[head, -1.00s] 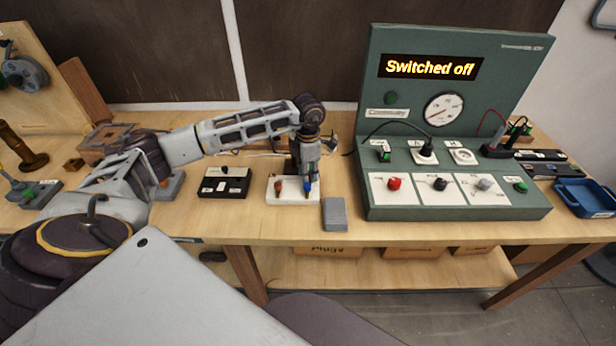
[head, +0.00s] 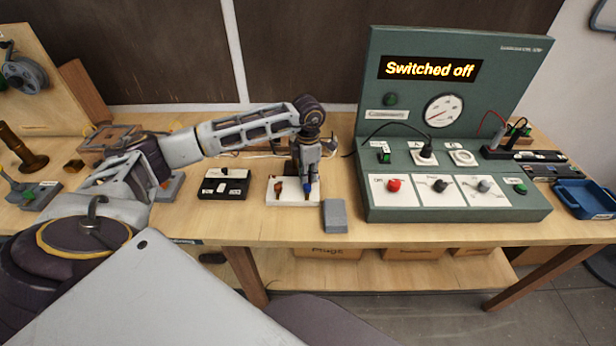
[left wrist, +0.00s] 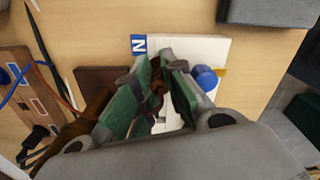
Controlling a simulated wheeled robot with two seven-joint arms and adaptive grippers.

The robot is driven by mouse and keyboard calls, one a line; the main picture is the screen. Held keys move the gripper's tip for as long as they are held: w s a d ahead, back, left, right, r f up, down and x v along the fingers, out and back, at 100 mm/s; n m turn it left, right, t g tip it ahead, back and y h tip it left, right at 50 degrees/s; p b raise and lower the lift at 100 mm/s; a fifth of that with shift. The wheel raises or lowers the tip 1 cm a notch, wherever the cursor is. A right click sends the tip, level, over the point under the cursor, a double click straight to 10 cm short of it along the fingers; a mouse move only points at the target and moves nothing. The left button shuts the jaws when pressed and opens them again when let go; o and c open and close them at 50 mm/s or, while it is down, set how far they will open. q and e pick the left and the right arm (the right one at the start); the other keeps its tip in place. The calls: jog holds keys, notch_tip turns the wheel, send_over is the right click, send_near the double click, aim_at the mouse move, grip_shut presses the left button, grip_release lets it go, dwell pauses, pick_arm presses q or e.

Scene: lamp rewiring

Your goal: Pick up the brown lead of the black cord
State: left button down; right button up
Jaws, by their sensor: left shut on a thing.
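A white block (head: 289,197) lies on the bench, with a brown piece (head: 277,190) at its left and a blue piece (head: 308,187) at its right. My left gripper (head: 306,177) points down over the block's right part. In the left wrist view its green-padded fingers (left wrist: 160,76) are shut on a thin brown piece (left wrist: 157,88), which looks like the brown lead. The white block (left wrist: 200,50) with its blue N label (left wrist: 139,45) and a blue knob (left wrist: 204,77) shows beside the fingers. The fingers hide most of the lead. My right gripper is out of view.
A grey block (head: 334,215) stands close on the right of the white block. A black switch box (head: 223,183) lies on the left. The green test panel (head: 455,208), reading "Switched off", fills the right, with a blue tray (head: 585,198) beyond it.

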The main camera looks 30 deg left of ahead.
pick_arm(q)
jog(key=shift+r, duration=0.15)
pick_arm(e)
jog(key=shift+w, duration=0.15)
pick_arm(q)
jog(key=shift+r, duration=0.6)
notch_tip(320, 180, up, 7)
jog(key=shift+f+b, duration=0.1)
jog(key=shift+b, duration=0.35)
jog(key=shift+r, duration=0.85)
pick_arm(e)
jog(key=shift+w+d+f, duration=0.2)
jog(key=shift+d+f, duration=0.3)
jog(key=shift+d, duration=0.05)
pick_arm(q)
jog(key=shift+a, duration=0.1)
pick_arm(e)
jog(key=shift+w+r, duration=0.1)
